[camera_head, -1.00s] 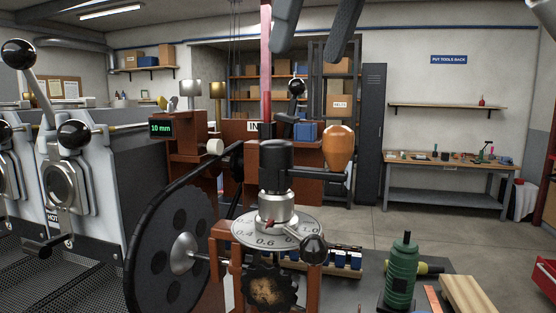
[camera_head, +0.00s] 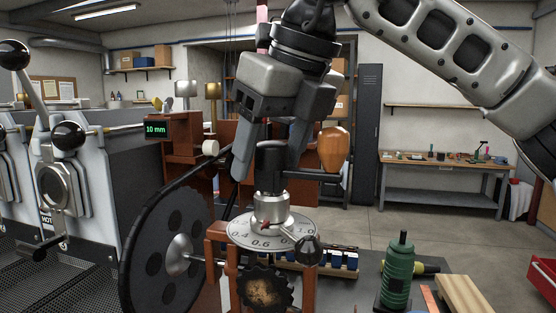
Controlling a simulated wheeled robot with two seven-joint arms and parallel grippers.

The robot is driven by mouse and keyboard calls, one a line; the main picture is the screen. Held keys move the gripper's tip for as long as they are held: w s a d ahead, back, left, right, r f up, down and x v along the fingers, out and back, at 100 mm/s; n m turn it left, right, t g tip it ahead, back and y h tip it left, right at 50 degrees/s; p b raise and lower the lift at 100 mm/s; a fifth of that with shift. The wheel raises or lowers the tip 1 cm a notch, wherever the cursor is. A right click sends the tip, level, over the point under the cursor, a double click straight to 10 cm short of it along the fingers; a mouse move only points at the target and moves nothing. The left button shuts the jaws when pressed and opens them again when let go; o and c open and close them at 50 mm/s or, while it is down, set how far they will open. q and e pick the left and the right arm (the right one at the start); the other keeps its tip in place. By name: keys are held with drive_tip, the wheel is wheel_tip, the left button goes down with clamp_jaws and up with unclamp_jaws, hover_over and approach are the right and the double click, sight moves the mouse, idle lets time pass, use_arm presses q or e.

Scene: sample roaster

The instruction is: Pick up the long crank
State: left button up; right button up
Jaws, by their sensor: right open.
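The long crank (camera_head: 270,170) is the one with a black hub, a black arm pointing right and an orange wooden knob (camera_head: 333,150). Its hub stands upright on a silver collar above the numbered dial (camera_head: 245,233). My right gripper (camera_head: 268,160) comes down from above, fingers pointing down. It is open, with one finger left of the hub and the other to its right, in front of or beside the start of the arm. I cannot tell whether either finger touches the hub. My left gripper is not in view.
A short lever with a black ball (camera_head: 308,249) sticks out at the dial's front. A green bottle-like tool (camera_head: 398,270) and a wooden block (camera_head: 468,299) are on the right. Grey machines (camera_head: 75,190) fill the left.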

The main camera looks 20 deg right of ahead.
drive_tip(key=c, duration=1.3)
drive_tip(key=shift+r, duration=0.2)
